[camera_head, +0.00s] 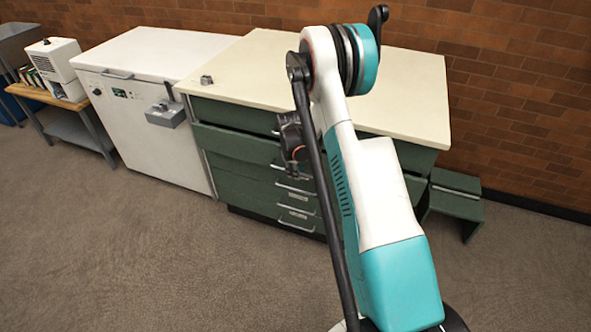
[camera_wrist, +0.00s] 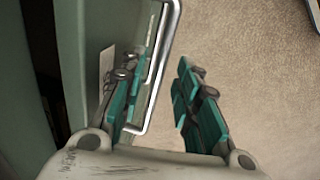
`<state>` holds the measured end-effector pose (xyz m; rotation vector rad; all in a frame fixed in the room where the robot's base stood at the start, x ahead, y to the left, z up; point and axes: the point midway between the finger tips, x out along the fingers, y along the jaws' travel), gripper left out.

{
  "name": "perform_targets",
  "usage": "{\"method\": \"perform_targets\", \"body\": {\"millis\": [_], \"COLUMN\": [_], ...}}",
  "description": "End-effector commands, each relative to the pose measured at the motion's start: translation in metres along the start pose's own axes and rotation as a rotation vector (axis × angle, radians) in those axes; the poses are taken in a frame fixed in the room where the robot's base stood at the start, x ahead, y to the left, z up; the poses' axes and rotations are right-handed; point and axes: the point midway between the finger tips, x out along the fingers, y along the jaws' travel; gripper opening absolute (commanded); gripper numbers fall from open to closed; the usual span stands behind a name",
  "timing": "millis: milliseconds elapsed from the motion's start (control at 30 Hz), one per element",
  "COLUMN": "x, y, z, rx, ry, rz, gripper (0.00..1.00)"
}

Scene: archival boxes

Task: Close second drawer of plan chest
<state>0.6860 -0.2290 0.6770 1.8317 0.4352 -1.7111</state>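The plan chest (camera_head: 300,72) is green with a cream top and stands against the brick wall. Its second drawer (camera_head: 235,143) is pulled out a little, its front standing forward of the others. My gripper (camera_head: 293,168) hangs in front of the chest at about this drawer's height, partly hidden by my arm. In the wrist view my gripper (camera_wrist: 165,85) is open, its teal fingers apart. A metal drawer handle (camera_wrist: 158,70) runs between the fingers, close to the left one. The green drawer front (camera_wrist: 85,70) is at left, beside a dark gap. I cannot tell whether a finger touches the handle.
A white chest freezer (camera_head: 150,52) stands left of the plan chest, with a grey box on its front. A wooden-topped bench (camera_head: 62,97) is farther left. A green step stool (camera_head: 455,197) stands at right. The carpet (camera_head: 150,260) in front is clear.

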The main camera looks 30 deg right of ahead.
Motion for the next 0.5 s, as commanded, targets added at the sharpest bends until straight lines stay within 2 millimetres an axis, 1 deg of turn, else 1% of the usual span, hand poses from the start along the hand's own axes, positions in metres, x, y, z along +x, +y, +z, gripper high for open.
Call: {"method": "perform_targets", "body": {"millis": [267, 367, 500], "x": [-0.002, -0.008, -0.028], "y": [0.0, 0.0, 0.0], "z": [0.0, 0.0, 0.0], "rx": [0.0, 0.0, 0.0], "ry": [0.0, 0.0, -0.001], "rz": [0.0, 0.0, 0.0], "gripper": [0.3, 0.3, 0.3]}}
